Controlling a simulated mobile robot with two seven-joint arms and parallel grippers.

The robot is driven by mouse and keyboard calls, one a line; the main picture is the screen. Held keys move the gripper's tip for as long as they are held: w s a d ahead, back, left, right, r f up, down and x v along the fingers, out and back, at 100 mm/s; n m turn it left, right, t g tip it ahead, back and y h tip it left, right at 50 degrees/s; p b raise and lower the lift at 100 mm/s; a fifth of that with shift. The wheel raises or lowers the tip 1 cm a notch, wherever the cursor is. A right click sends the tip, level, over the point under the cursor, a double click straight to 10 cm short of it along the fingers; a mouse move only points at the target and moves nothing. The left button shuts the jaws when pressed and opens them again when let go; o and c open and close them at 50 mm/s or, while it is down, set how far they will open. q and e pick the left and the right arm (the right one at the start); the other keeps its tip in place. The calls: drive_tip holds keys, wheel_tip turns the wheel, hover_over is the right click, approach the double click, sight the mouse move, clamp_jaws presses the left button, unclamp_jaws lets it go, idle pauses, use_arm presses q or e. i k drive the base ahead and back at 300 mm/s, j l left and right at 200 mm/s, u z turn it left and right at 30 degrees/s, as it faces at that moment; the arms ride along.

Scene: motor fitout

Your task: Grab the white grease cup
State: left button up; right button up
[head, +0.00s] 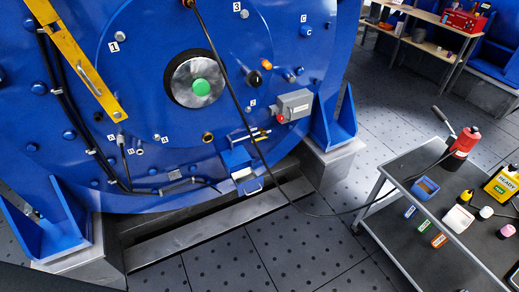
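Neither of my grippers is in view. On the grey cart at the lower right (408,253) stands a small white rounded piece (485,213) that may be the white grease cup; it is too small to be sure. A larger white container (458,219) stands just left of it. A small pink-topped piece with a dark base (506,231) stands to its right. Nothing is seen touching the small white piece.
A large blue motor housing (80,140) fills the left and middle. A dark hose (255,145) hangs from it and runs to a red pump (463,143) on the cart. A yellow-black canister (503,183) stands at the cart's right. Tiled floor (300,250) is clear before the motor.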

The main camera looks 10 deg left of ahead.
sight(458, 218)
drive_tip(key=z, duration=1.6)
